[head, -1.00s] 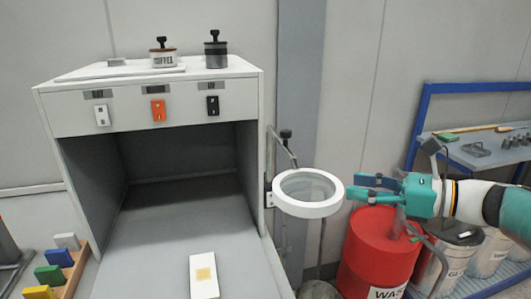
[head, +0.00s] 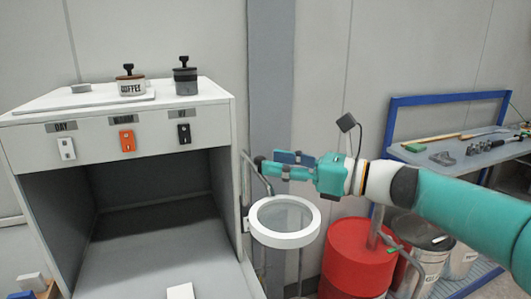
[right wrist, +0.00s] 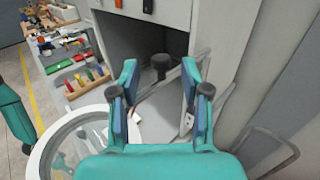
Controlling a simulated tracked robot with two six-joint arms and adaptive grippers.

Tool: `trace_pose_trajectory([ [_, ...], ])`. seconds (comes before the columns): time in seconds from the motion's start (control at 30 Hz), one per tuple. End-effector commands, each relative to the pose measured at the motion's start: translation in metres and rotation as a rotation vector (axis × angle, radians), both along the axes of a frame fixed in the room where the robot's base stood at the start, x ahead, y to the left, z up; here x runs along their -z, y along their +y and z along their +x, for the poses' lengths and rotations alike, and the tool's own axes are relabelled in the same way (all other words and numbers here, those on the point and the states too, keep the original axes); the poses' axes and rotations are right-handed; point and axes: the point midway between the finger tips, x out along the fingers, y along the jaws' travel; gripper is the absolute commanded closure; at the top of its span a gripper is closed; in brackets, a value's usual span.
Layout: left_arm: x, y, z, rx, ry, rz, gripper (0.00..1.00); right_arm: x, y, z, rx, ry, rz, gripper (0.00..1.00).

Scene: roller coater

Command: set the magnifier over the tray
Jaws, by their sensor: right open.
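The magnifier is a white ring with a clear lens (head: 284,221) on a jointed metal arm at the booth's right side. It also shows in the right wrist view (right wrist: 74,146). A black knob (right wrist: 160,65) tops its arm. My right gripper (head: 272,165) is open, above and behind the ring. In the right wrist view the knob appears between its fingertips (right wrist: 160,82); contact is not clear. A white flat piece (head: 180,291), possibly the tray, lies on the booth floor, cut off by the lower edge.
The booth (head: 120,150) has switches on its front and jars on top. A red drum (head: 352,258) stands below my right arm. A blue-framed bench (head: 455,153) with tools is at the right. A grey post (head: 270,100) rises behind the magnifier.

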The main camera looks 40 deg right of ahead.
Motion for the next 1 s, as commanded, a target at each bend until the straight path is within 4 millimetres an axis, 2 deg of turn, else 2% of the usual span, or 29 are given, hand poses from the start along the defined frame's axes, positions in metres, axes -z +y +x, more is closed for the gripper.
trace_pose_trajectory([
  [0.1, -0.005, 0.0, 0.0, 0.0, 0.0, 0.0, 0.51, -0.001, 0.012, 0.017, -0.005, 0.001, -0.001, 0.53],
  [0.23, -0.007, 0.0, 0.0, 0.0, 0.0, 0.0, 0.51, -0.001, 0.019, 0.029, -0.002, -0.001, 0.001, 0.53],
  [0.63, -0.008, 0.0, 0.0, 0.0, 0.0, 0.0, 0.51, 0.0, 0.022, 0.036, -0.001, -0.001, -0.002, 0.53],
  [0.67, -0.008, 0.0, 0.0, 0.0, 0.0, 0.0, 0.51, 0.0, 0.023, 0.036, -0.001, -0.001, -0.002, 0.57],
  [0.9, -0.008, 0.0, 0.0, 0.0, 0.0, 0.0, 0.51, 0.0, 0.023, 0.036, -0.002, -0.001, -0.001, 0.97],
  [0.93, -0.008, 0.0, 0.0, 0.0, 0.0, 0.0, 0.51, 0.0, 0.023, 0.036, -0.002, -0.001, -0.001, 1.0],
  [1.0, -0.008, 0.0, 0.0, 0.0, 0.0, 0.0, 0.51, 0.0, 0.023, 0.036, -0.003, -0.001, -0.001, 1.0],
])
